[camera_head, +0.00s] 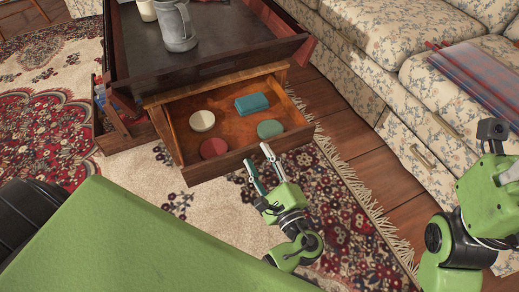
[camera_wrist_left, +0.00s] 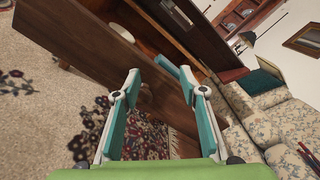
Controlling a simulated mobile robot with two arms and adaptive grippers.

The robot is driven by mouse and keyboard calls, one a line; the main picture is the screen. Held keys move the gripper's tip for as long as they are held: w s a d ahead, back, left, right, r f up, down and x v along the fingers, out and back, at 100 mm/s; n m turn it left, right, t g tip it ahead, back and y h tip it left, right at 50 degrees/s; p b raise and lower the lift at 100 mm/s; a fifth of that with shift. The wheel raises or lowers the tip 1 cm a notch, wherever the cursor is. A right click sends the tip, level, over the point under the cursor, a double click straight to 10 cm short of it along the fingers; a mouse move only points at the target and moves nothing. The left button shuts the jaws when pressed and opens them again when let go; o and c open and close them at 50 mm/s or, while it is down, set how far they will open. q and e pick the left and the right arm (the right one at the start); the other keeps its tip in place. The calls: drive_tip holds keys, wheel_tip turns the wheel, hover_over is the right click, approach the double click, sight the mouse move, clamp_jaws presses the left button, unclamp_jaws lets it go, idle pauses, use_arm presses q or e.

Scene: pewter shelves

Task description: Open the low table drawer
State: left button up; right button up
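The low table (camera_head: 215,66) has a dark top tray with a raised rim. Its wooden drawer (camera_head: 247,153) is pulled out toward me, with its interior showing. Inside are a cream round item (camera_head: 202,121), a red round item (camera_head: 213,148), a green round item (camera_head: 270,129) and a teal box (camera_head: 252,104). My left gripper (camera_head: 258,159) is at the outer face of the drawer front, right of its middle. In the left wrist view its two teal-padded fingers (camera_wrist_left: 148,72) are apart near the front panel (camera_wrist_left: 95,55). Whether they touch it is unclear. My right gripper is out of view.
A floral sofa (camera_head: 385,60) with a plaid blanket (camera_head: 480,80) stands on the right. A grey pitcher (camera_head: 176,28) stands on the table top. A side compartment (camera_head: 118,125) holds small items at the table's left. A fringed patterned rug (camera_head: 345,225) covers the floor before the drawer.

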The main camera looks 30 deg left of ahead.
use_arm(q)
wheel_tip(320, 180, up, 6)
drive_tip(key=shift+f, duration=0.1)
idle(0.6)
